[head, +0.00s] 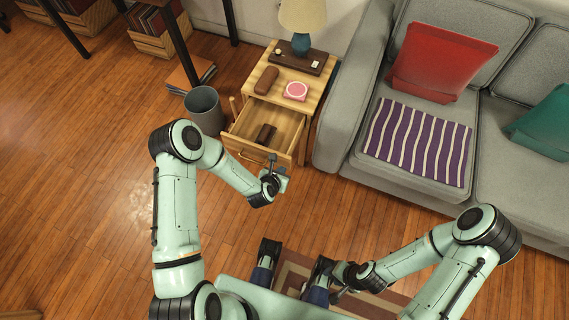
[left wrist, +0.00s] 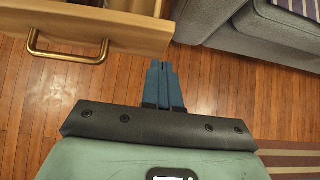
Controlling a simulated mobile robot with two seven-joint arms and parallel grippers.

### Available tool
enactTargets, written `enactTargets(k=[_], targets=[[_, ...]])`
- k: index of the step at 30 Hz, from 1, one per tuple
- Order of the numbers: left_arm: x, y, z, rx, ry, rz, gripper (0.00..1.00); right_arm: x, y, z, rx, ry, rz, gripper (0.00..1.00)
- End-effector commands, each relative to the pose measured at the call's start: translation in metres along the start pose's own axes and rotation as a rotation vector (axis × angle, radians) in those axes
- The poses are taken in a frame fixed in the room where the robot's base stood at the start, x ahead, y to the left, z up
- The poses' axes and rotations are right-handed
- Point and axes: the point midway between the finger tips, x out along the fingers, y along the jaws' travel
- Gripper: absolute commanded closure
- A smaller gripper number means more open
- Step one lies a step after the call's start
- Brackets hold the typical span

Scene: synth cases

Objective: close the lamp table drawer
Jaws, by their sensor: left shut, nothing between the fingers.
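The lamp table (head: 322,85) is light wood, and its drawer (head: 285,142) is pulled open toward me. A dark brown item (head: 265,133) lies in the drawer. The brass handle (left wrist: 68,55) on the drawer front shows at upper left in the left wrist view. My left gripper (head: 272,164) is shut and empty, close to the right part of the drawer front. In the left wrist view its blue fingers (left wrist: 160,72) are together, right of the handle; I cannot tell whether they touch the drawer. My right gripper (head: 338,292) is low, far from the drawer; its fingers are unclear.
A lamp (head: 301,42), a dark tray (head: 297,62), a brown case (head: 266,80) and a pink-and-white box (head: 295,91) stand on the table top. A grey bin (head: 205,110) is left of the drawer; the grey sofa (head: 345,110) is close on the right. Floor before the drawer is clear.

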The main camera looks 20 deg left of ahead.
Motion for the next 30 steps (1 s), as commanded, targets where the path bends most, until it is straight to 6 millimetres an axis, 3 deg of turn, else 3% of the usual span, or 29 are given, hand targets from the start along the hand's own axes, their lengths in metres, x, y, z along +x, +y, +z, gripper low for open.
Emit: enactTargets(k=[1, 6, 23, 30], targets=[[0.005, 0.000, 0.011, 0.003, -0.009, 0.001, 1.00, -0.001, 0.000, 0.000, 0.000, 0.000, 0.000, 0.62], [0.017, 0.000, 0.023, 0.002, -0.006, 0.000, 1.00, -0.001, 0.000, 0.000, 0.000, 0.000, 0.000, 0.62], [0.023, 0.000, 0.028, 0.001, -0.005, 0.000, 1.00, 0.001, 0.000, 0.000, 0.000, 0.001, 0.000, 0.62], [0.045, 0.000, 0.048, 0.000, -0.008, 0.001, 1.00, 0.010, 0.002, -0.005, -0.001, 0.014, -0.003, 0.62]])
